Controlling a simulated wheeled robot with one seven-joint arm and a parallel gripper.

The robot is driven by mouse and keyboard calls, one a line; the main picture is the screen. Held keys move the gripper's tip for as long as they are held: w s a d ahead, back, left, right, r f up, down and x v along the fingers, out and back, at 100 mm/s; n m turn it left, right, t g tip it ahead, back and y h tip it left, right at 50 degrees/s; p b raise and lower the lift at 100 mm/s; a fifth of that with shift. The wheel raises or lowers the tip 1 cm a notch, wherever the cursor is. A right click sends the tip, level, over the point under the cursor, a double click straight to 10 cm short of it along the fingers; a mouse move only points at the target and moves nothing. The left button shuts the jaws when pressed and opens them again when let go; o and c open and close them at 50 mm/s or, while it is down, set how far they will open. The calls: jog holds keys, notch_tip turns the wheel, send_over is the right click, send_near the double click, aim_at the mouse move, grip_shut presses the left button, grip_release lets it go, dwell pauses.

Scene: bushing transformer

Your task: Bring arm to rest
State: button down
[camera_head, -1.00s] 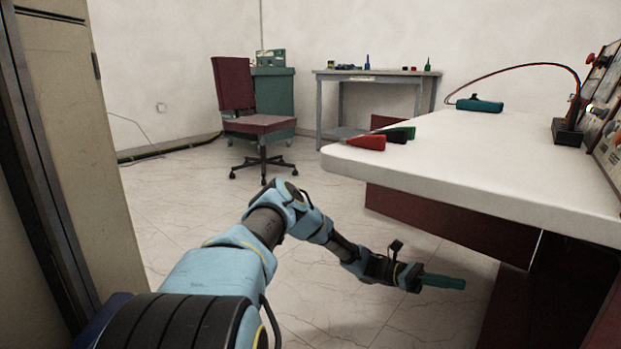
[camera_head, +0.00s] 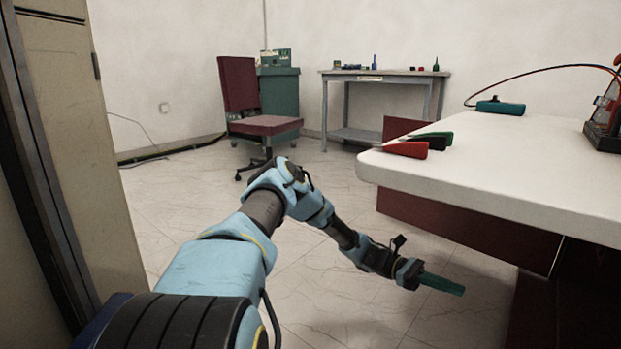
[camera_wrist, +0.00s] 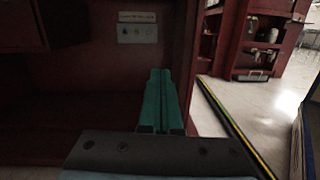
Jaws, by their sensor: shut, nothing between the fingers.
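My gripper (camera_head: 441,284) has green fingers and is at the end of my blue arm, low beside the white-topped table (camera_head: 500,185) and below the level of its top. In the wrist view the two green fingers (camera_wrist: 161,100) lie side by side, closed together with nothing between them. The arm reaches forward and bends down to the right over the open floor. The gripper appears clear of the table.
A red and a green probe-like tool (camera_head: 407,149) lie at the table's near left corner. A maroon office chair (camera_head: 262,125) and a grey workbench (camera_head: 384,75) stand farther back. A tall beige cabinet (camera_head: 70,120) is close on the left. Tiled floor between is clear.

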jog(key=s+a+r+m+t+y, duration=0.25)
jog(key=a+r+t+y, duration=0.2)
jog(key=a, duration=0.85)
jog(key=s+a+r+m+t+y, duration=0.1)
jog(key=a+r+m+t+y, duration=0.35)
jog(key=a, duration=0.85)
jog(key=s+a+r+m+t+y, duration=0.2)
jog(key=a+r+m+t+y, duration=0.25)
jog(key=a, duration=0.75)
notch_tip(320, 180, up, 38)
jog(key=n+t+p, duration=0.1)
jog(key=p, duration=3.7)
jog(key=shift+a+r+n, duration=0.15)
jog(key=shift+a+n, duration=0.2)
jog(key=shift+a, duration=0.05)
jog(key=shift+w+t, duration=0.1)
jog(key=shift+t, duration=0.15)
